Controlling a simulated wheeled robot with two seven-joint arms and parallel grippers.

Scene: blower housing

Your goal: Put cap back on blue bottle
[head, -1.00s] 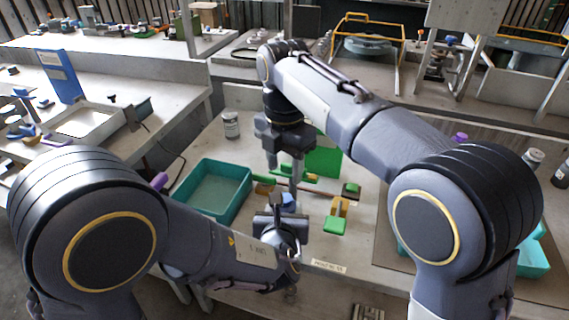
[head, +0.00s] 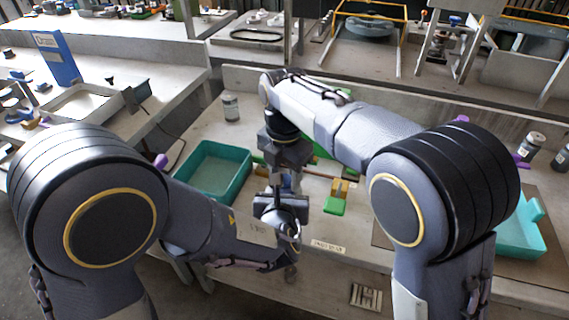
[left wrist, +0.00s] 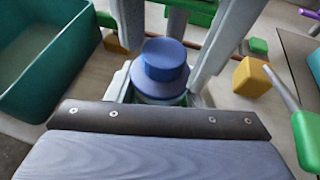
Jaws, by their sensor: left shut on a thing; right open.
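The blue bottle (left wrist: 160,88) stands upright between my left gripper's jaws in the left wrist view, with its lower body hidden. A smaller blue cylinder, which looks like the cap (left wrist: 164,56), sits on top of it; I cannot tell whether it is fully seated. My left gripper (head: 285,207) is shut on the bottle. My right gripper (head: 283,183) is above it, pointing down. Its two grey fingers (left wrist: 175,28) are open, one on each side of the cap, and I see no clear contact. In the head view the bottle is mostly hidden by my grippers.
A teal tray (head: 245,182) stands left of the grippers. Yellow blocks and a green-handled tool (head: 334,206) lie close on the right. A grey-white jar (head: 231,108) stands at the back. Another teal tray (head: 541,245) is at far right.

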